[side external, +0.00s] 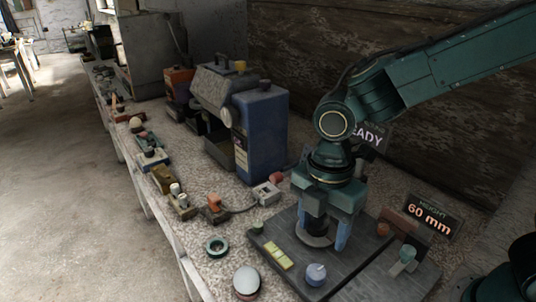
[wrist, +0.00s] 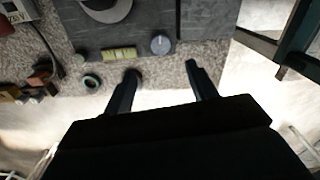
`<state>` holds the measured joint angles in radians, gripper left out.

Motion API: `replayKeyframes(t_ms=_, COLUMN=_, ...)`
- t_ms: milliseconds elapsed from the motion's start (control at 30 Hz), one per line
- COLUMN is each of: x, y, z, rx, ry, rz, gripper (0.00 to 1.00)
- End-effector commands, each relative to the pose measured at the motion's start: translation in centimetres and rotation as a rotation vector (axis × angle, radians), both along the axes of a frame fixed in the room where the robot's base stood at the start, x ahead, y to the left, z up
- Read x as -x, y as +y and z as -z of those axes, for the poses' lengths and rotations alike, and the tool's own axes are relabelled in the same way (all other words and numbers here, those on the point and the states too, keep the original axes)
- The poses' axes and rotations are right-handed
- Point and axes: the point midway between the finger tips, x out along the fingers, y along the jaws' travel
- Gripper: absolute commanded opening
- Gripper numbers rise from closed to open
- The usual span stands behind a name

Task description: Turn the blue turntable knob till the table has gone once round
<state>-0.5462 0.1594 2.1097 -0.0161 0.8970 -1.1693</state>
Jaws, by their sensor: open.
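The blue knob (side external: 316,272) is a small pale blue-grey cap near the front edge of the dark board (side external: 359,272). It also shows in the wrist view (wrist: 160,44), beyond the fingertips. A round grey disc (side external: 315,240), likely the turntable, lies on the board behind the knob and partly behind my fingers. Its edge shows at the top of the wrist view (wrist: 110,14). My gripper (side external: 322,243) points down with its fingers apart. In the wrist view my gripper (wrist: 161,70) has nothing between its fingertips. Its height above the board is hard to tell.
A yellow-green strip (side external: 277,255) lies left of the knob. A height sign (side external: 430,216) reads 60 mm. A blue machine (side external: 262,135) stands behind.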

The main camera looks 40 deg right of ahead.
Motion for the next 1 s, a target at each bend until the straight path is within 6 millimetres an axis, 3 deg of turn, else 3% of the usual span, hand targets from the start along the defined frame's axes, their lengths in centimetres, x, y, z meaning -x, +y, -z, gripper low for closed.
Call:
replayKeyframes(t_ms=600, x=0.3, y=-0.1, z=9.0, rx=0.003, ry=0.004, rz=-0.001, gripper=0.57)
replayKeyframes(t_ms=1000, x=0.3, y=-0.1, z=11.3, rx=0.001, ry=0.001, rz=-0.001, gripper=0.57)
